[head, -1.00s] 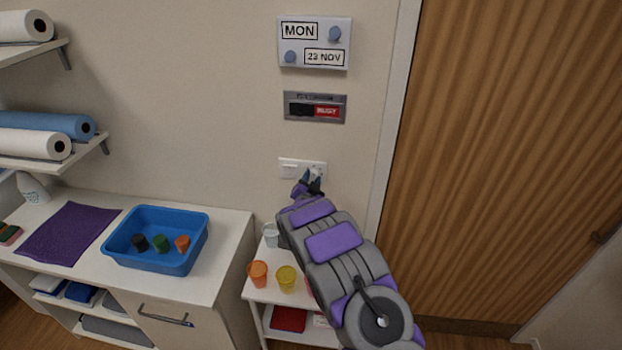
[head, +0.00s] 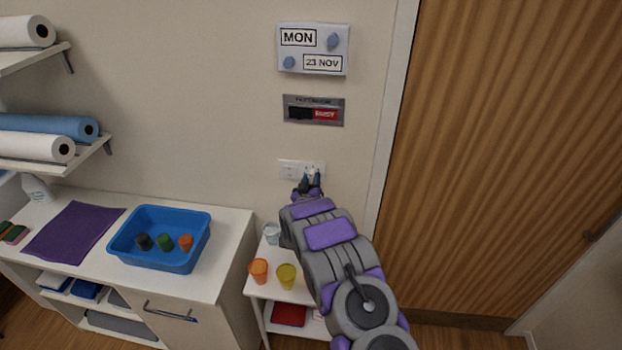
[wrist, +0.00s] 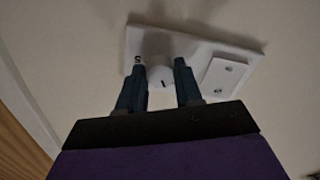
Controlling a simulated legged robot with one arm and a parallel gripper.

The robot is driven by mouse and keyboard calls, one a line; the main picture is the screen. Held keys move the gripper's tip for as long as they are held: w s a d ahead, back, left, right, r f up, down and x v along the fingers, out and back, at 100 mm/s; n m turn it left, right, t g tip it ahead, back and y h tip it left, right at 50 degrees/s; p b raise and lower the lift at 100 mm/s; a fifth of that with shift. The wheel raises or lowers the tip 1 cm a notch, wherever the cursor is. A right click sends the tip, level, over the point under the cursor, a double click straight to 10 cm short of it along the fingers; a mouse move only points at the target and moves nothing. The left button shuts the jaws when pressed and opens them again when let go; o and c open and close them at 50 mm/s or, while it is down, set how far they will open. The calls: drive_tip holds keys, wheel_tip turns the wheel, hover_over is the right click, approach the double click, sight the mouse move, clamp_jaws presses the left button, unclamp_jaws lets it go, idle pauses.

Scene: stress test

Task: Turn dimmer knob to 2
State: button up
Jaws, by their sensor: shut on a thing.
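The white dimmer plate (head: 287,168) is on the wall below the busy sign. In the wrist view the plate (wrist: 215,50) carries a round white dimmer knob (wrist: 161,86) with a dark mark on its face, beside a rectangular switch part (wrist: 228,76). My gripper (head: 311,180) is at the right part of the plate. In the wrist view my gripper (wrist: 160,75) has one finger on each side of the knob, shut on it.
A small white shelf unit below holds an orange cup (head: 258,270), a yellow cup (head: 286,277) and a clear cup (head: 271,233). A blue tray (head: 160,262) sits on the counter at left. A wooden door (head: 490,160) is at right.

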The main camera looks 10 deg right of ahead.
drive_tip(key=shift+a+n+p, duration=0.1)
drive_tip(key=shift+n+p, duration=0.45)
drive_tip(key=shift+n, duration=1.15)
drive_tip(key=o, duration=1)
drive_tip(key=shift+a, duration=0.1)
drive_tip(key=shift+o, duration=0.2)
drive_tip(key=shift+s+a, duration=0.1)
drive_tip(key=shift+s, duration=0.45)
drive_tip(key=v, duration=1.6)
drive_tip(key=shift+a, duration=0.15)
